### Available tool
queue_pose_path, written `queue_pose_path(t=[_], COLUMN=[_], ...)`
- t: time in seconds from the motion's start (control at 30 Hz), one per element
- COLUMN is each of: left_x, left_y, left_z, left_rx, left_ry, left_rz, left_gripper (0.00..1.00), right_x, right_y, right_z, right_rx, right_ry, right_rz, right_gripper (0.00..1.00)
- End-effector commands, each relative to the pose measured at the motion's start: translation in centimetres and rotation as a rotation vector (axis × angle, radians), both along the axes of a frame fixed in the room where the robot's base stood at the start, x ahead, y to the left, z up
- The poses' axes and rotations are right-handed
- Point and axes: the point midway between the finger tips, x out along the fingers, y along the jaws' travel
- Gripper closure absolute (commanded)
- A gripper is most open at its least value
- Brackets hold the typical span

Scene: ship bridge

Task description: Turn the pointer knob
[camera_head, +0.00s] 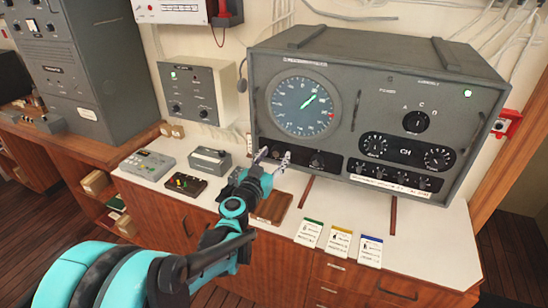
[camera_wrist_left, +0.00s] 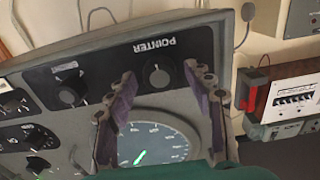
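The pointer knob (camera_wrist_left: 158,76) is a round dark knob on a black strip with the word "POINTER" beside it, seen upside down in the left wrist view. In the head view my left gripper (camera_head: 271,157) is in front of the strip's left end and hides this knob. In the left wrist view my left gripper (camera_wrist_left: 160,82) is open, with its two purple-grey fingers apart and the knob showing between them. I cannot tell whether the fingertips reach the knob's depth; no contact shows. My right gripper is not in view.
The round green-lit dial (camera_head: 303,106) sits above the strip on the grey console (camera_head: 350,60). Another knob (camera_head: 317,160) is just right of the gripper. A brown tray (camera_head: 273,207) and several coloured cards lie on the white counter (camera_head: 440,235). Small devices stand left.

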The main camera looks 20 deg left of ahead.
Motion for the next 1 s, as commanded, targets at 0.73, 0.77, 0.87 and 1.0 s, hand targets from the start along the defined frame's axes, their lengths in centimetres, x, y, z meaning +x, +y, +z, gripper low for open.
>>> queue_pose_path(t=[0.73,0.77,0.87,1.0], left_x=[-0.03,-0.03,-0.03,-0.02], left_y=[-0.01,-0.01,-0.01,-0.01], left_z=[-0.03,-0.04,-0.04,-0.03], left_rx=[-0.153,-0.176,-0.26,-0.393], left_ry=[0.0,0.0,0.0,0.0], left_rz=[0.0,0.0,0.0,0.0], left_gripper=[0.95,0.95,0.95,0.95], right_x=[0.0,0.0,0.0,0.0], right_y=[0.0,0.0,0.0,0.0], right_z=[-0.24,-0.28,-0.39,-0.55], right_rx=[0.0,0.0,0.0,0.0], right_ry=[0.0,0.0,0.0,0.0], right_rz=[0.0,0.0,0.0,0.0], right_gripper=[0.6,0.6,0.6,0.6])
